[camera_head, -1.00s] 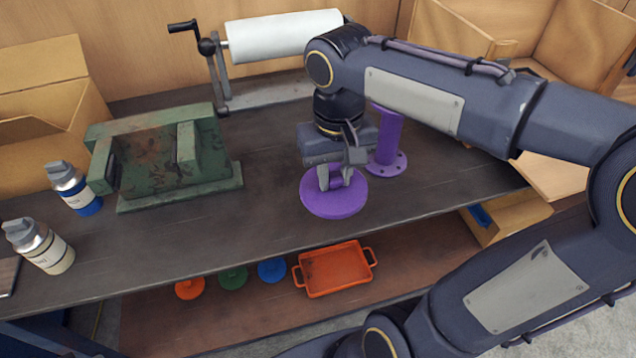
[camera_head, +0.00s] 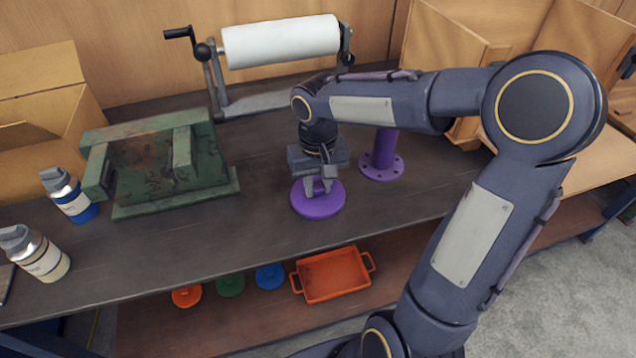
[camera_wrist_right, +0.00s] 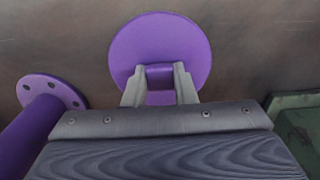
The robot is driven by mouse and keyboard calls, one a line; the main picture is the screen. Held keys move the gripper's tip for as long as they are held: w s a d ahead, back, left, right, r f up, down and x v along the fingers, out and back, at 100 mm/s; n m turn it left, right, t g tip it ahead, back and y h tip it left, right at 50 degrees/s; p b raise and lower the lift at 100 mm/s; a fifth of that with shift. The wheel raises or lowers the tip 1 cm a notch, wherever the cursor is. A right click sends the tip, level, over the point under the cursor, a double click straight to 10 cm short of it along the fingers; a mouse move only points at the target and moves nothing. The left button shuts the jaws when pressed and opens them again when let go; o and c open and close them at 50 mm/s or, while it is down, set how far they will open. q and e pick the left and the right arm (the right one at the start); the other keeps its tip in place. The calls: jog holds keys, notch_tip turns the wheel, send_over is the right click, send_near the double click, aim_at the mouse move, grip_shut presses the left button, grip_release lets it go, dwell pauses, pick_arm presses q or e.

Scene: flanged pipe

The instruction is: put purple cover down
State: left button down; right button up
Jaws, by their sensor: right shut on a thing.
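The purple cover (camera_head: 318,208) is a round disc with a small raised handle. It lies flat at or just above the dark bench top; a small gap cannot be ruled out. My right gripper (camera_head: 321,186) comes from above and is shut on the cover's handle. In the right wrist view the cover (camera_wrist_right: 160,45) lies beyond the fingers, and the right gripper (camera_wrist_right: 159,78) has the handle between its two fingertips. The purple flanged pipe (camera_head: 384,152) stands upright on the bench just right of and behind the cover, apart from it. My left gripper is not in view.
A paper roll (camera_head: 280,40) is at the back. An orange tray (camera_head: 333,275) and several coloured covers sit on the lower shelf. Bench around the cover is clear.

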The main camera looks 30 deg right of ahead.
jog(key=shift+f, duration=0.2)
jog(key=o, duration=1)
jog(key=shift+c, duration=0.2)
